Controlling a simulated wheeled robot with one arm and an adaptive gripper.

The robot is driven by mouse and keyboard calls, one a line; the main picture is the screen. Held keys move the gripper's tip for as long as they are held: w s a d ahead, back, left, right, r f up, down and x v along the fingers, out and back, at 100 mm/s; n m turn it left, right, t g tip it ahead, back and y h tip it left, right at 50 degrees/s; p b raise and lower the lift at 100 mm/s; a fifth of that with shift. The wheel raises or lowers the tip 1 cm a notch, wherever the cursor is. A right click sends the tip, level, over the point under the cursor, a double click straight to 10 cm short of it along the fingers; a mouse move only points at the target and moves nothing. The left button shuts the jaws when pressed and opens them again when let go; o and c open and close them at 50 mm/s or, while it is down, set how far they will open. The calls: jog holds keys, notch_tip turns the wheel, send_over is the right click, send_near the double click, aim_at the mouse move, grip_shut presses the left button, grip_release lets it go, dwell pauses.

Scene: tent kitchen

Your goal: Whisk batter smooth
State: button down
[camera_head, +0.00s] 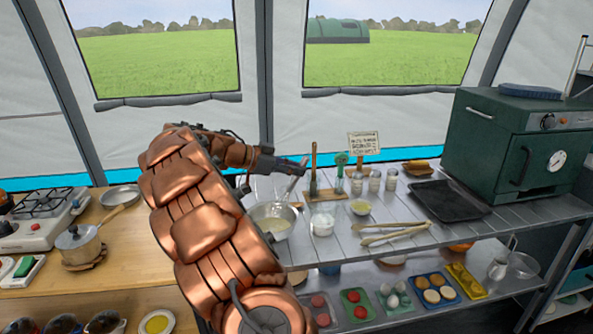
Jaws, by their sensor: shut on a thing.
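A metal mixing bowl (291,214) with pale batter (273,225) in it stands on the grey slatted table, partly hidden by my copper arm. My gripper (297,166) is above the bowl, shut on a thin whisk-like tool (292,186). The tool slants down and left toward the bowl. Its lower end is too small to make out, so I cannot tell whether it touches the batter.
Right of the bowl stand a white tub (322,225), a small bowl (361,208), several jars and wooden utensils (393,232). A black tray (449,200) and green oven (520,145) are farther right. A saucepan (80,243) and stove (42,215) are at left.

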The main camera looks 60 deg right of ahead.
aim_at(288, 187)
jog(key=shift+w+a+f+b, duration=0.3)
jog(key=shift+f+b, duration=0.65)
jog(key=shift+b, duration=0.2)
jog(key=shift+w+a+f+b, duration=0.2)
jog(key=shift+w+f+b, duration=0.15)
jog(key=shift+f+b, duration=0.7)
jog(key=shift+w+a+f+b, duration=0.3)
jog(key=shift+f+b, duration=0.5)
jog(key=shift+b, duration=0.45)
jog(key=shift+s+d, duration=0.1)
jog(key=shift+d, duration=0.05)
